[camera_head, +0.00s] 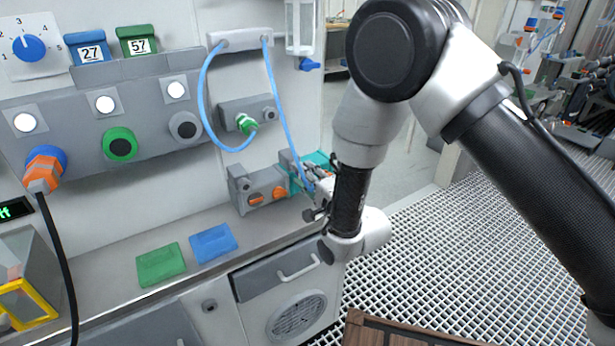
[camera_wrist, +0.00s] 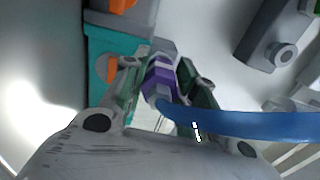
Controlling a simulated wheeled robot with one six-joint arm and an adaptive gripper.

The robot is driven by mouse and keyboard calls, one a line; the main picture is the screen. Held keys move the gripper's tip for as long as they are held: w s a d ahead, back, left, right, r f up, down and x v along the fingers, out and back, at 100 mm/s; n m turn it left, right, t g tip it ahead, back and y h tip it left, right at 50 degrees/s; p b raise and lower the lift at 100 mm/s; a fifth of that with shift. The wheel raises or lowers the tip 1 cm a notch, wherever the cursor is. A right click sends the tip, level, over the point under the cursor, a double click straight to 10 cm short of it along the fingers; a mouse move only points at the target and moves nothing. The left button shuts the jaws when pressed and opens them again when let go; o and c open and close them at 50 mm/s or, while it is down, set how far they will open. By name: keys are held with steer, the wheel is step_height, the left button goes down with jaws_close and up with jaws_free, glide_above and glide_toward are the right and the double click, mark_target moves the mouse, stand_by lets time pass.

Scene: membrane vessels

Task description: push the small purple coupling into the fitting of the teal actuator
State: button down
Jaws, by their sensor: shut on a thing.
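The small purple coupling (camera_wrist: 158,78) sits between the fingers of my gripper (camera_wrist: 160,85) in the wrist view, and my gripper is shut on it. A blue hose (camera_wrist: 240,122) runs from its near end to the right. The teal actuator (camera_wrist: 104,42) is just beyond and to the left. A grey fitting (camera_wrist: 162,46) lies in line with the coupling's far end; I cannot tell whether the coupling is seated in it. In the head view the teal actuator (camera_head: 321,160) is partly hidden behind my gripper (camera_head: 314,190) and arm. The coupling cannot be made out there.
A grey block with orange parts (camera_head: 258,190) stands left of the actuator on the bench. Above it a green coupling (camera_head: 246,124) holds the hose's other line. Green (camera_head: 161,265) and blue (camera_head: 213,243) blocks lie on the counter. Another grey fitting (camera_wrist: 283,55) shows at right in the wrist view.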

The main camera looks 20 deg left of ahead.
steer(key=shift+w+a, duration=0.2)
steer(key=c, duration=1.1)
jaws_free()
steer(key=shift+o, duration=0.2)
steer(key=v, duration=1.2)
